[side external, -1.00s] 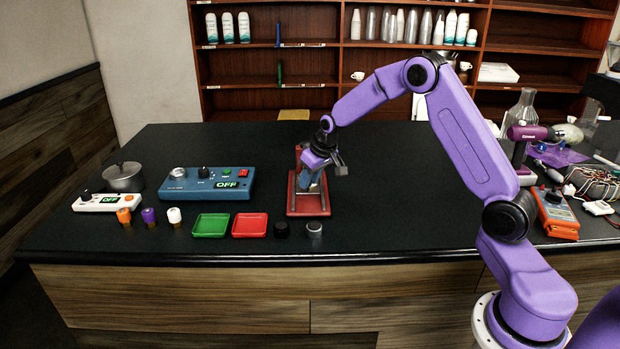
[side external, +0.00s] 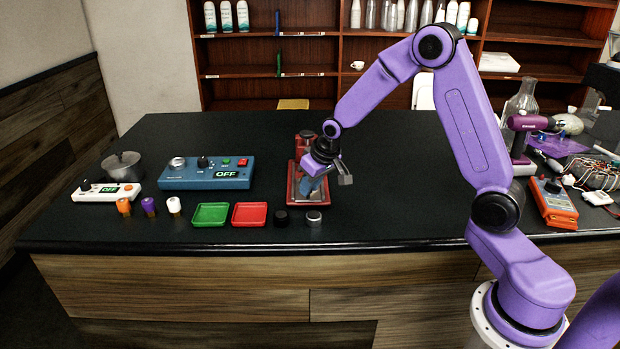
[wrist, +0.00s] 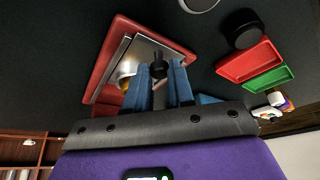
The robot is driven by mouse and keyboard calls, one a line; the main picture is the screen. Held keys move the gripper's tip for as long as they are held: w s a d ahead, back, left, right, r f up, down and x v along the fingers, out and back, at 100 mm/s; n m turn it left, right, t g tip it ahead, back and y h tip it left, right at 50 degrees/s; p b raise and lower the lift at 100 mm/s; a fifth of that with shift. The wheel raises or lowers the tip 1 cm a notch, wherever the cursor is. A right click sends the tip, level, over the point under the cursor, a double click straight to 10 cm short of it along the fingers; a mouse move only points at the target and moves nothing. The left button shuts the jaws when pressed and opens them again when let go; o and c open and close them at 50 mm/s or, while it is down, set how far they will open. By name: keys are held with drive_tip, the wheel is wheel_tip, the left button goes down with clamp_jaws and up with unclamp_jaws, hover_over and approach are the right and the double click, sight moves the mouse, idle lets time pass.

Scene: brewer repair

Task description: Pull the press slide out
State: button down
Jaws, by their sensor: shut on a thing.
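The press is a red base (side external: 292,203) with a red upright (side external: 304,143) at its back. In the wrist view the red base (wrist: 100,70) carries a flat grey metal slide (wrist: 128,55), with a dark knob (wrist: 157,62) standing on it. My gripper (side external: 309,190) points down over the front part of the base. In the wrist view its blue fingers (wrist: 160,82) are shut on the slide's knob. The fingers and the hand hide part of the slide and base.
A red tray (side external: 250,214), a green tray (side external: 210,214), a black puck (side external: 281,218) and a grey puck (side external: 314,218) lie near the front edge. A blue control box (side external: 207,173) stands to the left. Tools lie at far right. The table right of the press is clear.

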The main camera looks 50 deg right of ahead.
drive_tip(key=shift+s+a, duration=0.2)
drive_tip(key=shift+a, duration=0.1)
drive_tip(key=c, duration=1)
unclamp_jaws()
drive_tip(key=shift+d, duration=0.1)
drive_tip(key=shift+s+r, duration=0.15)
drive_tip(key=shift+r, duration=0.45)
drive_tip(key=v, duration=1.6)
drive_tip(key=shift+r, duration=0.1)
